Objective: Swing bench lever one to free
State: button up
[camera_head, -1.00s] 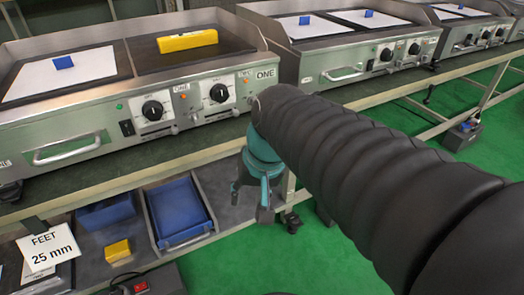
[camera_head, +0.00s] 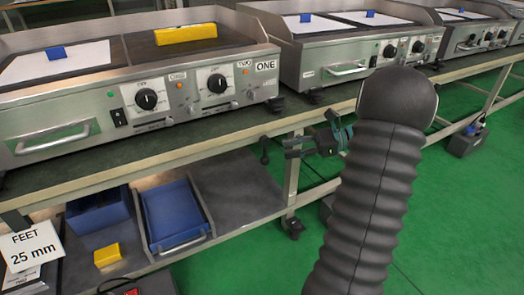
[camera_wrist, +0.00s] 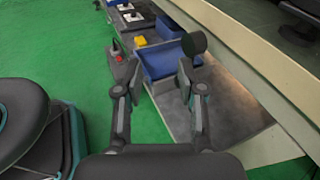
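A black knobbed lever (camera_head: 265,150) hangs at the front edge of the bench, below the griddle labelled ONE. I take it for bench lever one, though no label on it is readable. My gripper (camera_head: 290,148) is just right of it, at about its height, with fingers pointing left. In the wrist view my gripper (camera_wrist: 155,65) is open, with nothing between its fingers. A round black knob (camera_wrist: 194,42) shows just beyond the right fingertip. Whether they touch cannot be told.
Griddle ONE (camera_head: 75,135) stands on the bench (camera_head: 230,133) with a yellow block (camera_head: 186,33) on top. The lower shelf (camera_head: 240,190) holds a blue tray (camera_head: 177,215), a blue bin and another yellow block. A bench leg (camera_head: 292,185) stands close below my gripper. Green floor is clear in front.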

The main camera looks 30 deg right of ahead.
aim_at(265, 156)
jog(key=d+f+m+t, duration=0.3)
jog(key=d, duration=0.3)
jog(key=shift+y, duration=0.3)
jog(key=b+x, duration=0.2)
jog(key=x, duration=1.1)
jog(key=shift+w+a, duration=0.15)
jog(key=shift+w, duration=0.05)
grip_shut()
